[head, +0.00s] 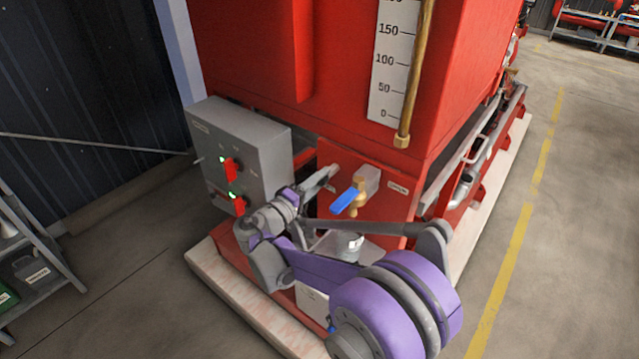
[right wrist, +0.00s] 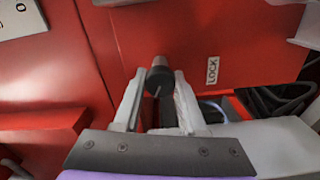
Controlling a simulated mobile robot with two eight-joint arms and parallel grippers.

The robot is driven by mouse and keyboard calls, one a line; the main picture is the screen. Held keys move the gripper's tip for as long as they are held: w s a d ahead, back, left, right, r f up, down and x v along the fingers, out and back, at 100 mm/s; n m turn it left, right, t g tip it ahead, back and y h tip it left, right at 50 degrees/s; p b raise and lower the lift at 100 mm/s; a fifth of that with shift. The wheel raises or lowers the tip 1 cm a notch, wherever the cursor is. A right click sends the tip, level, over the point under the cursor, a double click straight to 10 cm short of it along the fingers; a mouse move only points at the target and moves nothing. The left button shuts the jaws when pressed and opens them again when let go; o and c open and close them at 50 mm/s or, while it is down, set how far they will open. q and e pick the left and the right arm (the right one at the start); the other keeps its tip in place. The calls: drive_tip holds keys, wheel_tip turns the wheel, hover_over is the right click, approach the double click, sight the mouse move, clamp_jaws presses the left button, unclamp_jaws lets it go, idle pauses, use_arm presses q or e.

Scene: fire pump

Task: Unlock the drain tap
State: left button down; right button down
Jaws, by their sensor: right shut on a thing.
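The drain tap (head: 357,198), brass with a blue lever handle (head: 345,201), sticks out of the red panel below the tank. My right gripper (head: 324,178) is at the red panel, just left of the tap. In the right wrist view, my right gripper (right wrist: 158,90) is shut on a dark round knob (right wrist: 159,76), one pale finger on each side. A white LOCK label (right wrist: 212,70) is on the red panel right of the knob. The knob is not clear in the head view. My left gripper is not in view.
A grey control box (head: 240,145) with red switches stands left of the panel. A level gauge (head: 392,65) with a brass pipe (head: 415,75) is above. A shelf (head: 30,260) stands at far left. The floor at right is clear.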

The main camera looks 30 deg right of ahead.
drive_tip(key=n+b, duration=0.1)
drive_tip(key=n, duration=0.2)
drive_tip(key=shift+n, duration=0.3)
drive_tip(key=shift+n+b, duration=0.5)
drive_tip(key=shift+n, duration=1.3)
drive_tip(key=shift+c, duration=2.3)
unclamp_jaws()
drive_tip(key=b+v, duration=0.1)
drive_tip(key=v, duration=1)
